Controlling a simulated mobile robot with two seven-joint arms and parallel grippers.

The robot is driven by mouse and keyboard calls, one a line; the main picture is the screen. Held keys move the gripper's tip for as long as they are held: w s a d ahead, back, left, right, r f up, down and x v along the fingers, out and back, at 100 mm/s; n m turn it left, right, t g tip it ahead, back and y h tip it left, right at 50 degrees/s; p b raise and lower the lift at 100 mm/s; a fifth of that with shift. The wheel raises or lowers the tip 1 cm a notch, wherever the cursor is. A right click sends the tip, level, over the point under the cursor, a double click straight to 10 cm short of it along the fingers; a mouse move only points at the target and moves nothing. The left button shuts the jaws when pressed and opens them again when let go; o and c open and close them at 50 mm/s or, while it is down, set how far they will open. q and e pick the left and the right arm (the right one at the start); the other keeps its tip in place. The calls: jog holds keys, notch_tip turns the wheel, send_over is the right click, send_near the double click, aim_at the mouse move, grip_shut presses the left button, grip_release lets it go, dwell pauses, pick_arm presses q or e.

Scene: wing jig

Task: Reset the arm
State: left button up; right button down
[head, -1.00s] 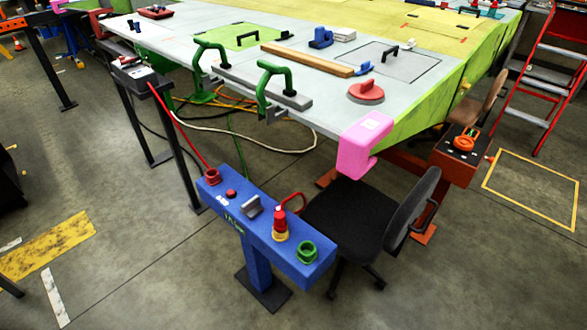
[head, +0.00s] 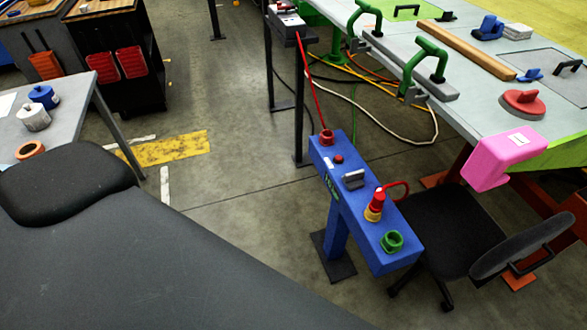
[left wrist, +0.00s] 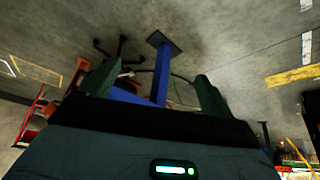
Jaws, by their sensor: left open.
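My left gripper (left wrist: 155,90) shows in the left wrist view as two dark green fingers, spread apart with nothing held between them. Beyond the fingers is the blue pedestal (left wrist: 161,75) with its dark foot on the floor, well apart from them. In the head view neither gripper shows. A large dark grey shape, probably part of my own arm, fills the lower left there. My right gripper is in neither view.
The blue pedestal (head: 381,236) carries red and green fittings. A black chair (head: 450,232) stands beside it. The wing jig (head: 480,105) with a pink corner guard (head: 506,158) is at right. A grey table (head: 75,110) stands at left. Open floor (head: 235,185) lies between.

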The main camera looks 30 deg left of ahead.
pick_arm(q)
jog(key=shift+w+d+f+t+h, duration=0.25)
jog(key=shift+w+f+t, duration=0.35)
jog(key=shift+t, duration=0.4)
jog(key=shift+w+d+f+t+h, duration=0.15)
jog(key=shift+w+d+f+t, duration=0.2)
jog(key=shift+f+t, duration=0.5)
jog(key=shift+r, duration=0.2)
